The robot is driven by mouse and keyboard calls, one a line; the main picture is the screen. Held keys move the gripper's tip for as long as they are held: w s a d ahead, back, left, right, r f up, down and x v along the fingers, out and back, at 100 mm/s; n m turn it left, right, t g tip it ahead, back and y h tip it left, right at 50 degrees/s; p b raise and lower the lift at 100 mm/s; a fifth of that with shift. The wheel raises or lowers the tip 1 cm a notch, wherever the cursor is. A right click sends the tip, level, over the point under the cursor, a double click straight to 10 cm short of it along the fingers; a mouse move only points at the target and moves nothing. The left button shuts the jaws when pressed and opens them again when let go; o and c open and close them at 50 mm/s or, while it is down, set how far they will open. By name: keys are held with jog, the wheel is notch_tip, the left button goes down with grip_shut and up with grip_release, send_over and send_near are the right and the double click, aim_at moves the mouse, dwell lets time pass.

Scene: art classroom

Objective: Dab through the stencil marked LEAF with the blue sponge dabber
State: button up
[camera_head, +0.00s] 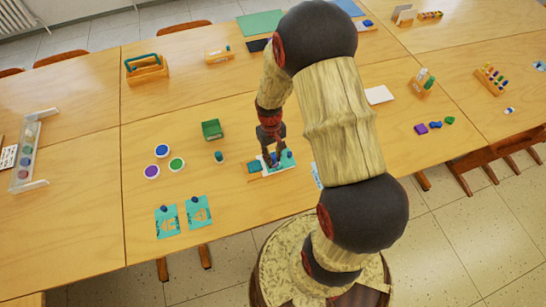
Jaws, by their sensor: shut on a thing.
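My gripper (271,158) points down near the middle of the front table. It is shut on a small blue thing (274,157), which looks like the blue sponge dabber; my fingers hide most of it. Below it lies a white sheet or board with teal pieces, one of them a teal square (254,168) at its left. Whether the dabber touches it I cannot tell. Two teal stencil-like sheets, a left one (167,222) and a right one (198,212), lie near the front edge, each with a small dark blue thing at its top. No LEAF marking is readable.
A wooden caddy (147,70) stands farther back. My arm hides part of the table's middle.

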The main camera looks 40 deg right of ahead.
jog(key=shift+r+p, duration=2.75)
jog(key=shift+r, duration=0.75)
jog(key=shift+f, duration=0.1)
jog(key=shift+t, duration=0.7)
jog(key=shift+s+d+f+b, duration=0.15)
jog(key=shift+d+f+b, duration=0.2)
jog(key=shift+f+b, duration=0.55)
jog(key=shift+s+d+f+b, duration=0.2)
jog(key=shift+d+f+b, duration=0.2)
jog(key=shift+f+b, duration=0.5)
jog(key=shift+s+d+f+b, duration=0.15)
jog(key=shift+d+f+b, duration=0.35)
jog(key=shift+f, duration=0.7)
jog(key=shift+a, duration=0.15)
jog(key=shift+f+b, duration=0.35)
jog(key=shift+f, duration=0.2)
jog(key=shift+r, duration=0.1)
